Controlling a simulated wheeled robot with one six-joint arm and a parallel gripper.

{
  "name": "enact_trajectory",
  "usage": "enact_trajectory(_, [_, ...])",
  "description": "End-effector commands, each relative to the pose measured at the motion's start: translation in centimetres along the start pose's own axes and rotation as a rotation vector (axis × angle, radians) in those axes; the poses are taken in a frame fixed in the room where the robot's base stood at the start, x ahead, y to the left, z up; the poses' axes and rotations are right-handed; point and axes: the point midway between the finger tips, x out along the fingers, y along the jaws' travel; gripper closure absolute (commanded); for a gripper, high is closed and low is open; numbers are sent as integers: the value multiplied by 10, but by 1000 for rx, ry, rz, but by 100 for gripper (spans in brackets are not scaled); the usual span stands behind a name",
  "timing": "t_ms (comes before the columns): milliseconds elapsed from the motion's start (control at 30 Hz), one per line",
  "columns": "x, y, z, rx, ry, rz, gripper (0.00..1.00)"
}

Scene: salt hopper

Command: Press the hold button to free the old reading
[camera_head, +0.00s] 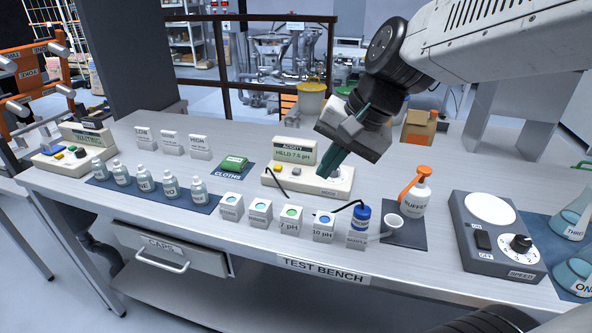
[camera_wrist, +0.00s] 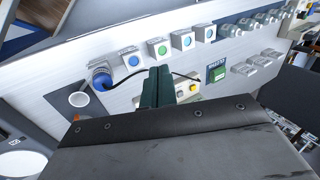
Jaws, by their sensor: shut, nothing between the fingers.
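The acidity meter (camera_head: 345,193) is a cream box on the bench with a raised display (camera_head: 294,154) that reads "HELD 7.5 pH". A yellow button (camera_head: 278,169) and a pale button (camera_head: 299,172) sit on its top; I cannot read their labels. My gripper (camera_head: 326,172), with dark green fingers, is shut and empty. It points down over the right part of the meter, right of the pale button, and hides what lies beneath. I cannot tell whether the tips touch. In the wrist view the fingers (camera_wrist: 158,86) partly cover the meter, and the yellow button (camera_wrist: 193,87) shows beside them.
A probe in a blue-capped holder (camera_head: 361,216), several pH cups (camera_head: 290,221) and a buffer bottle (camera_head: 414,197) stand in front and to the right. A green cloth pack (camera_head: 234,162) lies left of the meter. A stirrer (camera_head: 490,209) stands farther right.

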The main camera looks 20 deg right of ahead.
Motion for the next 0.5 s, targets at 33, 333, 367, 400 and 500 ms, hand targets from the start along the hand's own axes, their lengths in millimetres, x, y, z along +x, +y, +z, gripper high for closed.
enact_trajectory(33, [12,-17,-26,131,0,-57,100])
enact_trajectory(333, [64,-70,-161,844,31,-333,100])
enact_trajectory(367, [68,-72,-170,891,34,-349,100])
enact_trajectory(400, [72,-72,-181,946,37,-367,100])
enact_trajectory(500, [79,-73,-198,1038,41,-395,100])
